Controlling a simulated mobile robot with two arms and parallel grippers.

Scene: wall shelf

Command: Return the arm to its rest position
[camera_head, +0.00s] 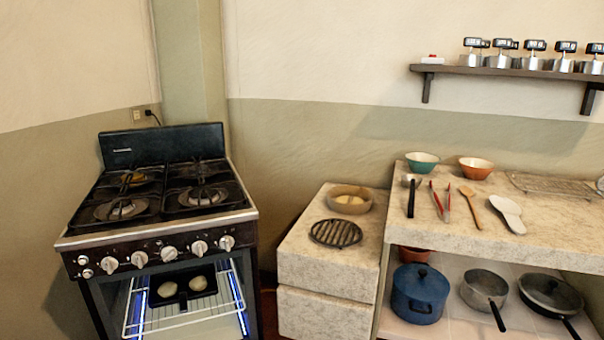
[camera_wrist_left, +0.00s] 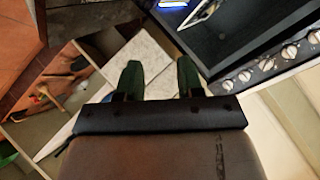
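My left gripper (camera_wrist_left: 160,72) shows in the left wrist view with its two dark green fingers spread apart. Nothing is between the fingers, so it is open and empty. Beyond the fingertips is a pale stone surface (camera_wrist_left: 143,60). Neither arm shows in the head view, and my right gripper is in neither view.
The stove (camera_head: 155,205) stands at the left, its oven open with a dark tray (camera_head: 185,288) on the rack; its knobs (camera_wrist_left: 290,52) show in the wrist view. A low stone block (camera_head: 325,258) and a counter (camera_head: 450,240) with utensils stand right. A wall shelf (camera_head: 500,72) hangs above.

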